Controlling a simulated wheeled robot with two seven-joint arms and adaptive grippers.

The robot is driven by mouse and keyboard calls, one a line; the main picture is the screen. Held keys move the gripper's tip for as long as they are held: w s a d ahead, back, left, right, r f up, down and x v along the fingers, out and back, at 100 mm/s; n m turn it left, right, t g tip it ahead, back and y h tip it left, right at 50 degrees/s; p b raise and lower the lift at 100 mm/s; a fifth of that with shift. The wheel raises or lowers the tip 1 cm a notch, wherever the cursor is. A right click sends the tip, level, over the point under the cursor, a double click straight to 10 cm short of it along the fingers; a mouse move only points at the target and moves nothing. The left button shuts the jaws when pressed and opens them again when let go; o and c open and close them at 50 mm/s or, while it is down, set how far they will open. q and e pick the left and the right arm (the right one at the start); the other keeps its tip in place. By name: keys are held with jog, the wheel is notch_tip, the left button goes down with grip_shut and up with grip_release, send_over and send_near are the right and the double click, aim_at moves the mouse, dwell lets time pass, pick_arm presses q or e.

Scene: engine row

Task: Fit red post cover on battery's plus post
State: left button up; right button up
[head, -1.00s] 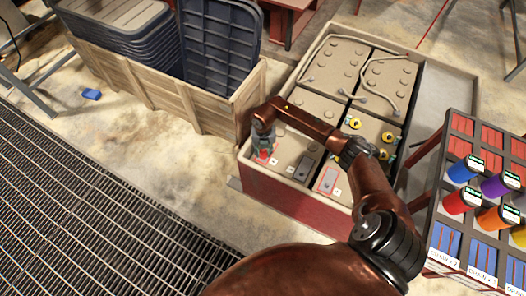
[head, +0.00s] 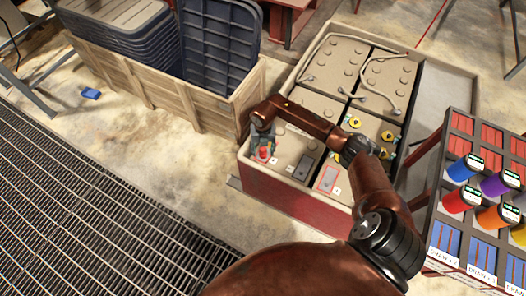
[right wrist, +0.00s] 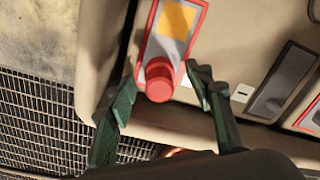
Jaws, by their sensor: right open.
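The red post cover (head: 264,153) sits upright on the front left corner of the battery top (head: 290,148). In the right wrist view the red cover (right wrist: 160,78) stands at the near end of a red-bordered grey plate with an orange square (right wrist: 176,19). The post under it is hidden. My right gripper (head: 263,145) is over the cover. In the wrist view its two green fingers (right wrist: 162,96) are spread on either side of the cover, with a gap visible on both sides. My left gripper is not in view.
A grey plate (head: 304,167) and another red-bordered plate (head: 329,179) lie to the right on the battery tops. A wooden crate (head: 205,112) stands close on the left. A rack (head: 443,213) with coloured cylinders stands at the right. Metal grating (head: 90,205) covers the floor at left.

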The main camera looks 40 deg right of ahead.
notch_tip(320, 180, up, 11)
jog(key=shift+r, duration=0.1)
dwell(0.7)
